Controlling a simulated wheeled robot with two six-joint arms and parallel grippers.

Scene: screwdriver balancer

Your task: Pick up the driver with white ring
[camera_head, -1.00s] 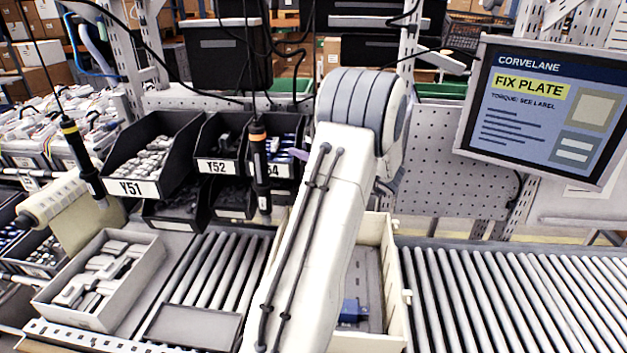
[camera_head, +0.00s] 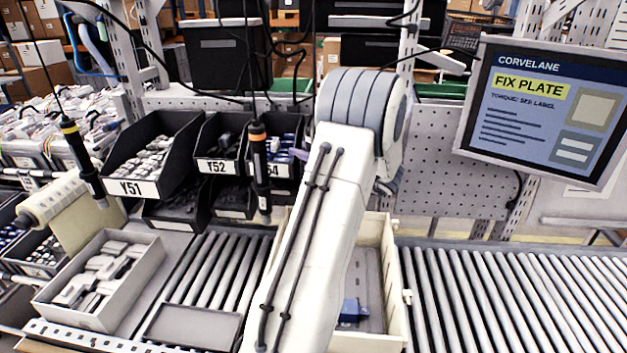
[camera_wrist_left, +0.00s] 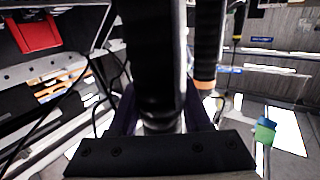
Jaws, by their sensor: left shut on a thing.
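My left gripper (camera_wrist_left: 160,110) is in the left wrist view, its dark purple fingers shut on a thick black driver (camera_wrist_left: 152,60) that stands between them. A pale grey band shows low on this driver, but I cannot make out clearly whether it is a white ring. In the head view my left arm hides the held driver and nearly all of the gripper. A driver with an orange ring (camera_head: 258,165) hangs just left of my arm and also shows right of the held driver in the wrist view (camera_wrist_left: 207,45). A driver with a yellow ring (camera_head: 82,160) hangs farther left.
Black bins (camera_head: 150,160) with labels stand behind the hanging drivers. A grey box of white parts (camera_head: 70,318) is at the front left. A cream tote (camera_head: 394,285) with a blue part stands behind my arm. Rollers (camera_head: 500,290) at the right are clear.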

